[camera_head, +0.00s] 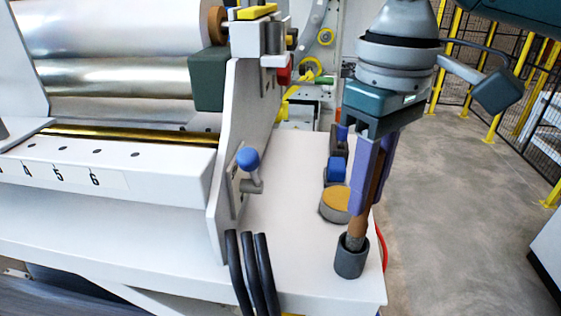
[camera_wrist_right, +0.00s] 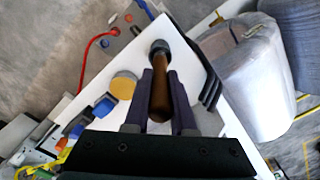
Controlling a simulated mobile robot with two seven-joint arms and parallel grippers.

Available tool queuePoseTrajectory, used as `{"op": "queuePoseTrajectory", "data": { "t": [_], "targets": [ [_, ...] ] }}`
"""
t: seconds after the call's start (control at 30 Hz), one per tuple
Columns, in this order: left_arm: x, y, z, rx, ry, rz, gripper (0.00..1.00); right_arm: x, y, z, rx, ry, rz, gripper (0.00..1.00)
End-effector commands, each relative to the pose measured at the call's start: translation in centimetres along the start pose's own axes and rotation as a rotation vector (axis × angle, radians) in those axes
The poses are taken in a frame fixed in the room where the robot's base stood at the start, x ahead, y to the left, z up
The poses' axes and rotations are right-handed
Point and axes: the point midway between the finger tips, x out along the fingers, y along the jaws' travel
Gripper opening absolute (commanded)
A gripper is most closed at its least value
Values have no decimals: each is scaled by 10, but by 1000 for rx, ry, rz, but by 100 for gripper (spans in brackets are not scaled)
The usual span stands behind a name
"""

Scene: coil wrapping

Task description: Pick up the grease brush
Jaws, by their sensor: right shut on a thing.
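The grease brush (camera_head: 359,225) has a brown wooden handle and stands upright, slightly tilted, with its lower end in a dark grey cup (camera_head: 350,262) near the front right corner of the white table. My right gripper (camera_head: 358,208) points down with its purple fingers on either side of the handle, shut on it. In the right wrist view, the brush handle (camera_wrist_right: 159,98) lies between the two fingers (camera_wrist_right: 160,100), and its far end meets the dark cup (camera_wrist_right: 159,47). The bristles are not clear to see. My left gripper is not in view.
A round tin with an ochre top (camera_head: 336,203) and blue-topped items (camera_head: 336,168) stand behind the cup. Several black cables (camera_head: 252,270) hang over the table's front edge. A blue-knobbed lever (camera_head: 248,160) juts from the machine's side plate. Bare white tabletop (camera_head: 290,190) lies between.

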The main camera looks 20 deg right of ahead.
Motion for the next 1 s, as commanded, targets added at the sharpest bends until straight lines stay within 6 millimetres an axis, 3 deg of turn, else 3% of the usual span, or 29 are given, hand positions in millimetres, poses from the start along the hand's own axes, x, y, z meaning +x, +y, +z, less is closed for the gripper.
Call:
{"op": "queuePoseTrajectory", "data": {
  "t": [0.23, 0.3, 0.5, 0.73, 1.0],
  "targets": [
    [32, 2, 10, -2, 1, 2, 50, -69, 0, -2, -5, 13, 1, 0],
    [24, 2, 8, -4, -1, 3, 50, -94, 1, -1, -1, 9, 4, 0],
    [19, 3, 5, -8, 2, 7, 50, -132, 1, 0, 1, 4, 4, 0],
    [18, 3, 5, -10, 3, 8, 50, -151, 0, 0, 0, 0, 1, 0],
    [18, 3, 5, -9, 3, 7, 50, -154, 0, 0, 0, -1, 0, 0]
  ]
}}
